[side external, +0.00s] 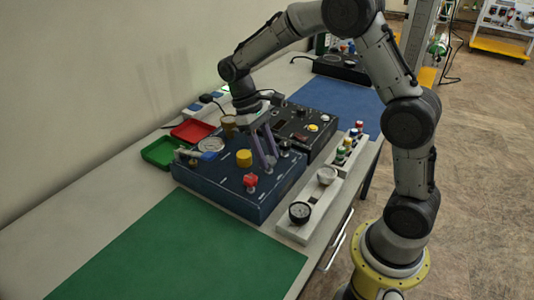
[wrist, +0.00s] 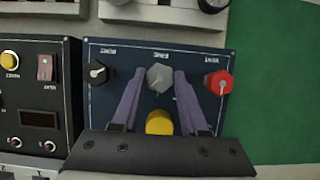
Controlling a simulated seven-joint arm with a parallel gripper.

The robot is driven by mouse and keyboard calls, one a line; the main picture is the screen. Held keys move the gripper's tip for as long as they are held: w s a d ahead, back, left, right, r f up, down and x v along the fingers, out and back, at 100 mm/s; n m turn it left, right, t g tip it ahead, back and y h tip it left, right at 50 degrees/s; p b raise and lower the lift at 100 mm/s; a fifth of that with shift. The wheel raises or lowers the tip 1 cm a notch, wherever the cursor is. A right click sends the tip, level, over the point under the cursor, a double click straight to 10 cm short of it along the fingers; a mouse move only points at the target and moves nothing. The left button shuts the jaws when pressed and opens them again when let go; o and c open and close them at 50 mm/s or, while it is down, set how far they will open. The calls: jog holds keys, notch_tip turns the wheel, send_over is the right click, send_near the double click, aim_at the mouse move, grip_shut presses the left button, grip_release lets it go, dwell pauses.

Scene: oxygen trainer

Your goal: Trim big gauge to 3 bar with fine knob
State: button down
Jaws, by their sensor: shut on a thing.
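My gripper (wrist: 160,76) is shut on the grey knob (wrist: 159,79) in the middle of the top row in the wrist view, one fingertip on each side. In the side view my gripper (side external: 270,165) reaches down onto the dark blue panel box (side external: 225,190), hiding most of that knob. A red knob (wrist: 219,83) and a black knob (wrist: 97,73) flank it, and a yellow knob (wrist: 159,123) sits between my fingers nearer the palm. A large round gauge (side external: 211,145) shows at the panel's back in the side view; its reading is too small to tell. Knob labels are blurred.
A black panel box (side external: 310,125) adjoins the blue one. A white strip with a small black-rimmed gauge (side external: 300,212) stands in front. Red (side external: 192,130) and green (side external: 160,152) trays lie behind. The green mat (side external: 180,255) is clear.

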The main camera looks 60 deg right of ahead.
jog(key=shift+c, duration=2.1)
grip_release()
jog(key=shift+r, duration=0.1)
jog(key=v, duration=1.3)
jog(key=shift+r, duration=0.35)
jog(key=shift+w, duration=0.1)
